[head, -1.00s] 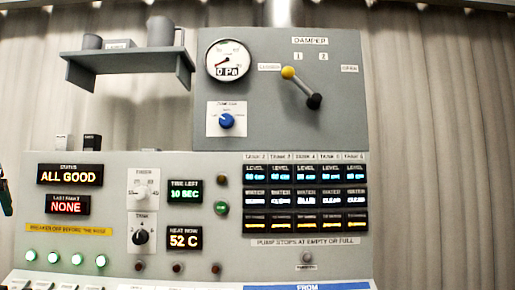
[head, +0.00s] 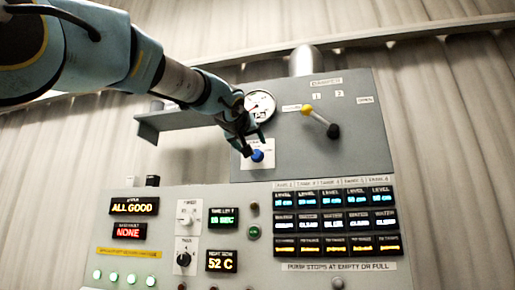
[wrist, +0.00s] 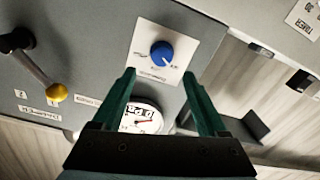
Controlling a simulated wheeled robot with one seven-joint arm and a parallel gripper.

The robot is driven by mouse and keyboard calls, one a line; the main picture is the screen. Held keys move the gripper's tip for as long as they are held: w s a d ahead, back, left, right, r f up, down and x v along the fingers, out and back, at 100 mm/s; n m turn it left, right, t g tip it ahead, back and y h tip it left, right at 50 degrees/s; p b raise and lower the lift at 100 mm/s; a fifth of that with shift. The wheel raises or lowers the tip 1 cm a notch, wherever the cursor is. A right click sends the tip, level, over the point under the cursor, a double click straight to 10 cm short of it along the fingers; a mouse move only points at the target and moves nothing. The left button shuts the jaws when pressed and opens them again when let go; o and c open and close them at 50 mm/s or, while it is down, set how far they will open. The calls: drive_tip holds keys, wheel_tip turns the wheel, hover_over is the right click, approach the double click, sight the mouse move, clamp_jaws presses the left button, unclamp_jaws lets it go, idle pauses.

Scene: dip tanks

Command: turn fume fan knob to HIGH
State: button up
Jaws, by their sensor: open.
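The fume fan knob (head: 257,156) is a small blue round knob on a white label plate on the upper grey panel. In the wrist view the blue knob (wrist: 161,51) stands just beyond and between my open fingertips, with a pale pointer mark on it. Its label text is too small to read. My gripper (head: 250,140) is in front of the panel near the knob, and in the wrist view its two green fingers (wrist: 158,78) are spread apart with nothing between them. In the head view my gripper partly covers the label plate.
A round pressure gauge (head: 260,105) sits above the knob, partly behind my gripper. The damper lever (head: 320,122) with yellow and black ends stands out to the right. A grey shelf (head: 160,125) juts out to the left. The lower panel holds lit displays and other knobs.

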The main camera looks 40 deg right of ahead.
sight(256, 152)
drive_tip(key=p+x, duration=0.2)
drive_tip(key=x, duration=0.4)
drive_tip(key=shift+w+d+p, duration=0.2)
drive_tip(key=shift+w+p, duration=0.2)
clamp_jaws()
